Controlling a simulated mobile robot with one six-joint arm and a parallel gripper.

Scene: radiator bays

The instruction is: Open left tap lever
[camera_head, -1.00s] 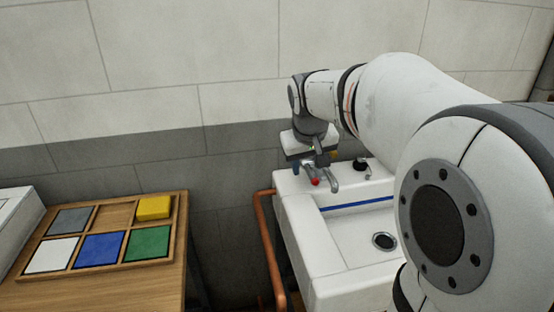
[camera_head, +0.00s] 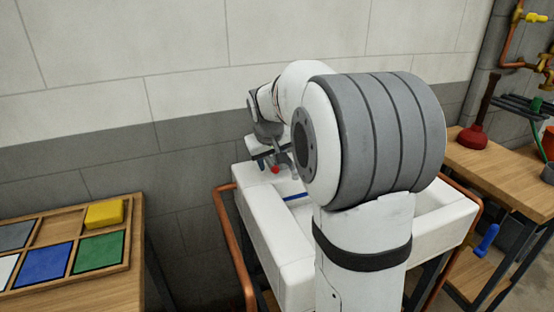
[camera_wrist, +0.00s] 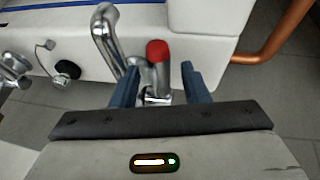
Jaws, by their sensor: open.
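The left tap's lever, with a red end (camera_wrist: 158,52), shows in the wrist view between my gripper's two blue fingers. My gripper (camera_wrist: 159,70) is open, one finger on each side of the lever, and a gap shows to the right finger. Whether the left finger touches is unclear. The tap's curved chrome spout (camera_wrist: 104,35) stands just left of the lever in that view. In the head view the red lever end (camera_head: 275,170) shows just under my gripper at the sink's back left corner; most of the tap is hidden there.
The white sink (camera_head: 263,225) is partly hidden by my arm, with a copper pipe rail (camera_head: 228,240) along its left. A black plug (camera_wrist: 67,70) and a second chrome tap (camera_wrist: 12,72) lie left in the wrist view. A wooden tray (camera_head: 130,215) stands left, a workbench (camera_head: 470,165) right.

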